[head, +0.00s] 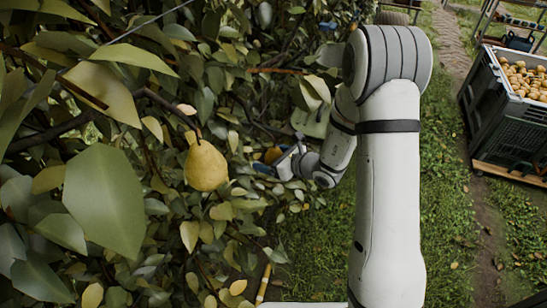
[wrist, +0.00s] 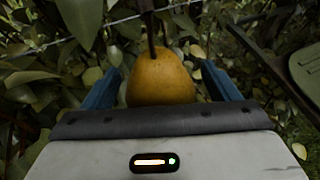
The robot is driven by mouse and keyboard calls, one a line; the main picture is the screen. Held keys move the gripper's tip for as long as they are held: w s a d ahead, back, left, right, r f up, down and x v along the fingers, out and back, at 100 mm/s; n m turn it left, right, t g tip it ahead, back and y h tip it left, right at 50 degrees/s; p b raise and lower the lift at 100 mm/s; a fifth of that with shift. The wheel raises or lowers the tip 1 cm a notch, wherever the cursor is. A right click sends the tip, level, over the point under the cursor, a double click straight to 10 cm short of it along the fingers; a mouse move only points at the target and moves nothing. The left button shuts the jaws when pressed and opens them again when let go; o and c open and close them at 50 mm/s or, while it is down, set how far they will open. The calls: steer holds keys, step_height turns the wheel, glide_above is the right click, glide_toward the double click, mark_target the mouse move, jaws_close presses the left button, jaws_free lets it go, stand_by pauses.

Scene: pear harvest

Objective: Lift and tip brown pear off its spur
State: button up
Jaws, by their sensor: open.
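The brown pear (wrist: 160,82) hangs upright from a dark stem at the centre of the wrist view. My gripper (wrist: 161,72) is open, with one blue finger on each side of the pear. Gaps show between the fingers and the fruit, so I see no clear contact. The pear's lower end is hidden behind the gripper body. In the head view, a small orange-brown part of the pear (head: 272,155) shows among leaves beside my gripper (head: 266,168), most of it hidden.
A yellow pear (head: 206,167) hangs nearer in the head view, left of my gripper. Dense leaves and branches surround both. A thin wire (wrist: 110,26) crosses behind the brown pear. A dark crate of fruit (head: 503,115) stands at the right. Grass lies open between.

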steer(key=shift+c, duration=0.4)
steer(key=c, duration=1.1)
steer(key=shift+o, duration=0.2)
steer(key=shift+r, duration=0.1)
steer(key=shift+s+p, duration=0.15)
steer(key=shift+p, duration=0.3)
steer(key=shift+s+d+g+h+p, duration=0.15)
steer(key=shift+g+h+p, duration=0.15)
steer(key=shift+p, duration=0.15)
steer(key=shift+s, duration=0.1)
steer(key=shift+s+m+g+p, duration=0.15)
steer(key=shift+m+g+p, duration=0.15)
steer(key=shift+p, duration=0.1)
steer(key=shift+s+d+g+h+p, duration=0.1)
steer(key=shift+s+g+h+p, duration=0.25)
steer(key=shift+p, duration=0.7)
steer(key=shift+s+d+m+g+p, duration=0.1)
steer(key=shift+s+m+g+p, duration=0.1)
steer(key=shift+m+g+p, duration=0.2)
